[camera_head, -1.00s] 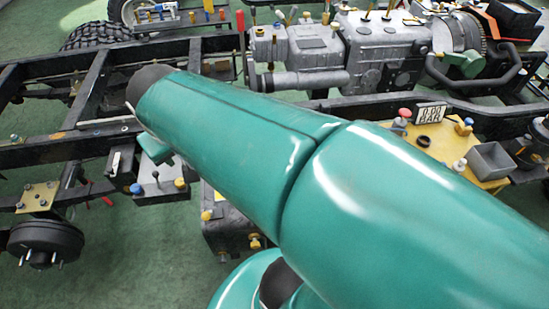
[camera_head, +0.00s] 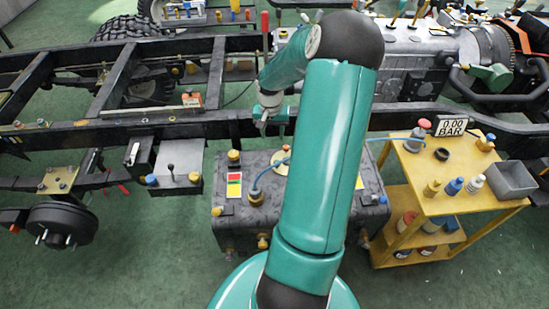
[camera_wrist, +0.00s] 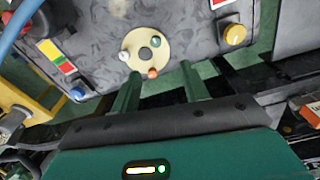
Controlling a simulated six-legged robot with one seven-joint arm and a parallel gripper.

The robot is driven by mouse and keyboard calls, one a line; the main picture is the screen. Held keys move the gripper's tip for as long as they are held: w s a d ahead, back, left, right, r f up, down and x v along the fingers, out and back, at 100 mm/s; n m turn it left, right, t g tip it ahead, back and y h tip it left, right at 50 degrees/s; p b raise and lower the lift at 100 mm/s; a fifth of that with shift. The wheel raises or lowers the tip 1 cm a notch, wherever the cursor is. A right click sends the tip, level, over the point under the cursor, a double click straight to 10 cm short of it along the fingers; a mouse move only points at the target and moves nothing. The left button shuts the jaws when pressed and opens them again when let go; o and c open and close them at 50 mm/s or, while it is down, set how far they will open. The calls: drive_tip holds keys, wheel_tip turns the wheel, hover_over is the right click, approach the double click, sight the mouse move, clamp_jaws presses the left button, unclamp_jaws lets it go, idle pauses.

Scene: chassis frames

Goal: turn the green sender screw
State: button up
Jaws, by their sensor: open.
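The sender plate (camera_wrist: 135,44) is a round cream disc on top of the dark grey tank (camera_wrist: 95,30), with a hole in its middle. In the wrist view the green screw (camera_wrist: 156,42) sits on its far right side. A white screw (camera_wrist: 124,56) and an orange screw (camera_wrist: 152,73) are on the same disc. In the head view the plate (camera_head: 281,160) is partly hidden by my arm. My gripper (camera_wrist: 160,80) is open and empty, its two fingers apart on the near side of the disc. In the head view my gripper (camera_head: 270,126) is over the frame rail behind the tank.
A yellow cap (camera_wrist: 235,34) and a red-yellow-green label (camera_wrist: 57,56) are on the tank. A blue hose (camera_head: 268,174) rises from the tank's fitting. A black frame rail (camera_head: 120,132) runs behind the tank. A yellow cart (camera_head: 450,195) stands to the right.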

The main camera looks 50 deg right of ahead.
sight(277, 162)
drive_tip(key=shift+m, duration=0.4)
drive_tip(key=f, duration=0.5)
drive_tip(key=d+f, duration=0.1)
drive_tip(key=f, duration=0.9)
drive_tip(key=shift+s+d+f, duration=0.35)
drive_tip(key=shift+s+f, duration=0.05)
clamp_jaws()
